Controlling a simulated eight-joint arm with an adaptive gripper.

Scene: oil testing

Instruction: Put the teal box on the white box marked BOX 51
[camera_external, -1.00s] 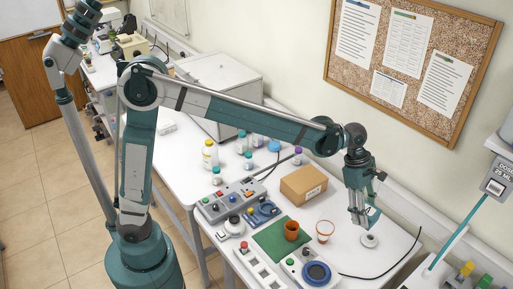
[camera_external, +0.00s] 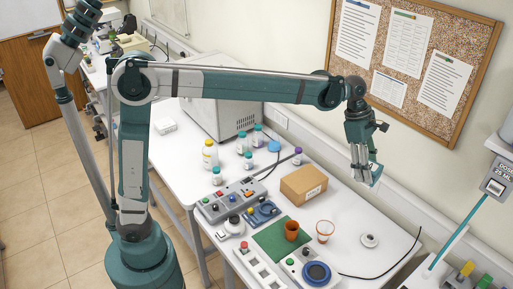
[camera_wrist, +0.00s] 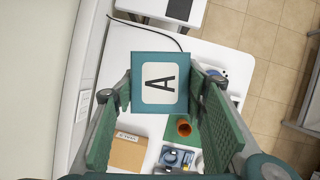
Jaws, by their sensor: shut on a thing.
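My gripper (camera_external: 362,176) is raised above the right part of the white table. It is shut on the teal box (camera_wrist: 160,110), which has a white panel with a black letter A facing the wrist camera. In the external view the teal box (camera_external: 376,173) shows partly between the fingers, clear of the table. No BOX 51 marking is readable in any view.
Bottles and control panels stand farther left. A corkboard (camera_external: 412,60) hangs on the wall behind.

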